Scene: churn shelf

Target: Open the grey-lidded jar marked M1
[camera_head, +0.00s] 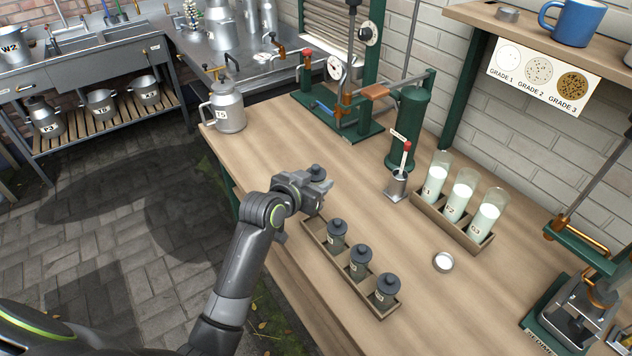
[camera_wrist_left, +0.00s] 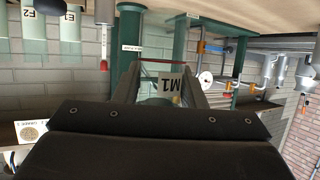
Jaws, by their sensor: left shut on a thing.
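My left gripper (camera_head: 312,190) is shut on a small grey jar and holds it above the bench, at the far end of the low wooden rack (camera_head: 375,307). The jar's grey knobbed lid (camera_head: 316,171) shows above the fingers in the head view, and the lid appears to be on. In the left wrist view, which is upside down, the label M1 (camera_wrist_left: 172,84) shows between the fingers; the rest of the jar is mostly hidden. Three similar grey-lidded jars (camera_head: 360,262) stand in the rack; their labels are too small to read. My right gripper is out of view.
A wooden tray (camera_head: 452,224) holds three glass bottles of white liquid (camera_head: 461,194). A green press (camera_head: 580,305) is at the right.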

